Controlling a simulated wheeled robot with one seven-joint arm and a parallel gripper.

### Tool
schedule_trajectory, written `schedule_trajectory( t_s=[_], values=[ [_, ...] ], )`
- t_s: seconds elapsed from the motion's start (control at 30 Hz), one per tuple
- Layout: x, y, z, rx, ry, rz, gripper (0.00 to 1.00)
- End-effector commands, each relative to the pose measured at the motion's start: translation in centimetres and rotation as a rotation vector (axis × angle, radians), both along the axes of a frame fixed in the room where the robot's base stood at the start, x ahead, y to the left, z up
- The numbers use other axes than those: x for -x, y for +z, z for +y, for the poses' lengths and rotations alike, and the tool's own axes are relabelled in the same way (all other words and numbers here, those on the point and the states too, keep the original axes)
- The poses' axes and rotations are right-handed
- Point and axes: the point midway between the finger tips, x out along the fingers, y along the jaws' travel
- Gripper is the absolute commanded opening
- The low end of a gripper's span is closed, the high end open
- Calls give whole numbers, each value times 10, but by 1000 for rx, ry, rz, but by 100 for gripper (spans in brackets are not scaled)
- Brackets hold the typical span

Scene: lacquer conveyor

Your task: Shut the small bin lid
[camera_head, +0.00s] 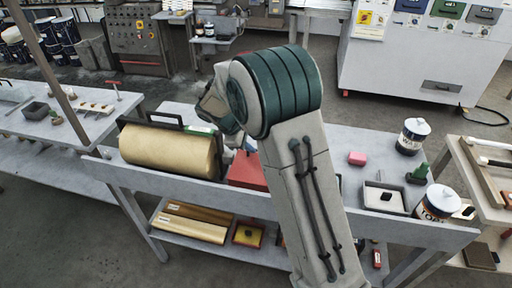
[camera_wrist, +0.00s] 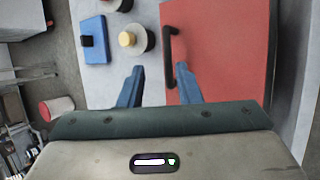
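A red box-like thing (camera_head: 248,170), which may be the small bin, stands on the grey bench and is partly hidden behind my arm in the head view. In the wrist view a flat red panel (camera_wrist: 222,50) with a black bar handle (camera_wrist: 168,55) fills the right side; it looks like the lid, but I cannot tell whether it is open or shut. My gripper (camera_wrist: 160,68) has its blue fingers apart. The handle lies near the right finger and appears between the fingertips; I cannot tell whether they touch. The head view hides the fingers.
A gold roll (camera_head: 168,150) in a black frame stands left of the red box. A blue block (camera_wrist: 92,40) and a yellow-topped round piece (camera_wrist: 132,40) lie left of the panel.

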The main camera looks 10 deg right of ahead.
Motion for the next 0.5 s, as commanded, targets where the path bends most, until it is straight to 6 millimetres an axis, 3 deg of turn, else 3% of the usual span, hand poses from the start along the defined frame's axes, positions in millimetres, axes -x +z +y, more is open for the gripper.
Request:
schedule_trajectory(
  t_s=[0.23,0.5],
  values=[
    [11,48,30,-1,3,-6,31],
    [19,76,46,0,2,-2,31]
  ],
)
